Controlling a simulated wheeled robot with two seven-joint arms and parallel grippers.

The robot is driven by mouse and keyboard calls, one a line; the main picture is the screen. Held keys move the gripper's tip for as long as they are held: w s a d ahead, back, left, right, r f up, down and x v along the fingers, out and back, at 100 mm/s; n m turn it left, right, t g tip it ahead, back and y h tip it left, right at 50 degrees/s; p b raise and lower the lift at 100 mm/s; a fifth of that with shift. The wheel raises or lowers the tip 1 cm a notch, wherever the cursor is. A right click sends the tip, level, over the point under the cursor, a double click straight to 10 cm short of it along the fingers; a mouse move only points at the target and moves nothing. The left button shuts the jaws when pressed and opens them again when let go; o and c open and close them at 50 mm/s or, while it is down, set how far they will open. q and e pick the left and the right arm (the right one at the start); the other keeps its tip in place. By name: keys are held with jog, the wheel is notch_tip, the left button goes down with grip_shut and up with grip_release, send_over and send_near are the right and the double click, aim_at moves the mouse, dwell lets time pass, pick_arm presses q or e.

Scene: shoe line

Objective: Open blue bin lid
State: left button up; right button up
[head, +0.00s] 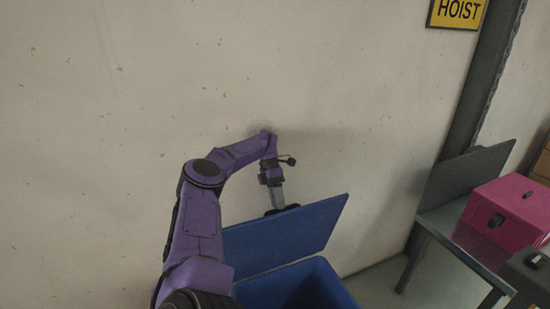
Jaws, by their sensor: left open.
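The blue bin (300,287) stands at the bottom middle of the head view, against the wall. Its blue lid (285,240) is raised and tilted up, and the bin's opening shows below it. My left gripper (282,208) is at the upper edge of the lid, on its far side. The lid hides part of the gripper's fingers. The gripper is open, and I cannot tell whether it touches the lid. My right gripper is not in view.
A pale wall (110,110) is close behind the bin and my left arm. At right, a grey table (455,232) holds a pink case (505,215) and a dark box (530,272). A yellow HOIST sign (457,12) hangs above. Bare floor shows between bin and table.

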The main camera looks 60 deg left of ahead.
pick_arm(q)
jog(key=s+d+r+p, duration=0.4)
jog(key=s+d+r, duration=0.3)
jog(key=d+r, duration=0.3)
jog(key=shift+s+d+r+p, duration=0.15)
jog(key=shift+d+r+p, duration=0.2)
jog(key=shift+d, duration=0.8)
